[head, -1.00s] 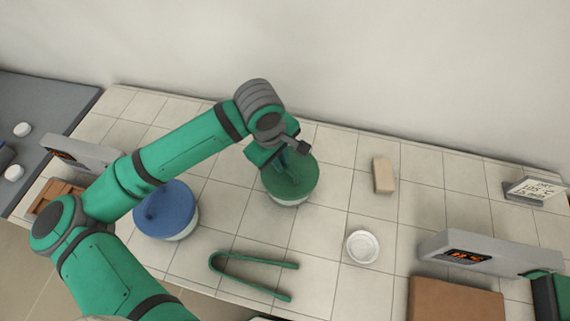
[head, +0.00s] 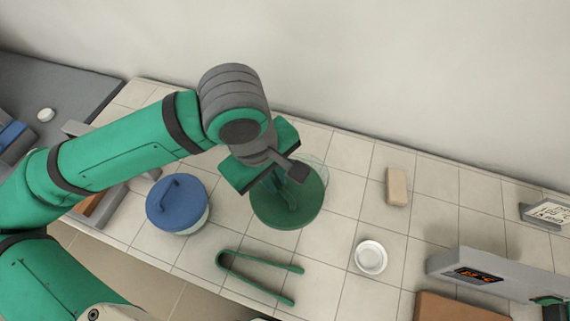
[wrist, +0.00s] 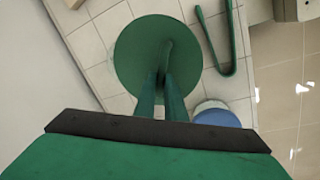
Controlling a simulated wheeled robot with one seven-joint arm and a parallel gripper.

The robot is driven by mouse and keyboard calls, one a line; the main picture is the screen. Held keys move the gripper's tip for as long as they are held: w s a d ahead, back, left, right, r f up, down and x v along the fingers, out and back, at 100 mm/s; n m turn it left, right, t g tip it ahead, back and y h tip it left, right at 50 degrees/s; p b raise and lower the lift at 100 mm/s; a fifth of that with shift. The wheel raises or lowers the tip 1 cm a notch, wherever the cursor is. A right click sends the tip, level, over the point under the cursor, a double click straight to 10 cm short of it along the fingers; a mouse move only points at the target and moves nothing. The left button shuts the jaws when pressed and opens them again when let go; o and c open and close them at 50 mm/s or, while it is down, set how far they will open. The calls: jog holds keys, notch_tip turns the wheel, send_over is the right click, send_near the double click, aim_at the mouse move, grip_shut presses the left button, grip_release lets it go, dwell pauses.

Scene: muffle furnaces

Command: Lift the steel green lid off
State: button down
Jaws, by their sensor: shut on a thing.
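The green lid (head: 303,210) is a round disc with an upright handle. My gripper (head: 290,196) is shut on that handle and holds the lid raised in the air. In the head view a clear glass vessel (head: 316,172) shows partly behind the lid, standing on the tiled top; most of it is hidden by the lid and my gripper. In the wrist view the lid (wrist: 135,55) lies beyond my two fingers (wrist: 163,88), which meet at its handle. The lid hides what is under it there.
A blue-lidded vessel (head: 177,204) stands left of the green lid. Green tongs (head: 258,277) lie in front, a small white dish (head: 370,258) and a tan block (head: 397,187) to the right. A grey display unit (head: 480,272) stands at the right. Bare tiles lie between them.

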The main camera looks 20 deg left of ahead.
jog(key=shift+s+a+r, duration=0.1)
jog(key=shift+s+r, duration=0.35)
jog(key=shift+s, duration=0.4)
jog(key=shift+s+r, duration=0.25)
jog(key=shift+r, duration=1.8)
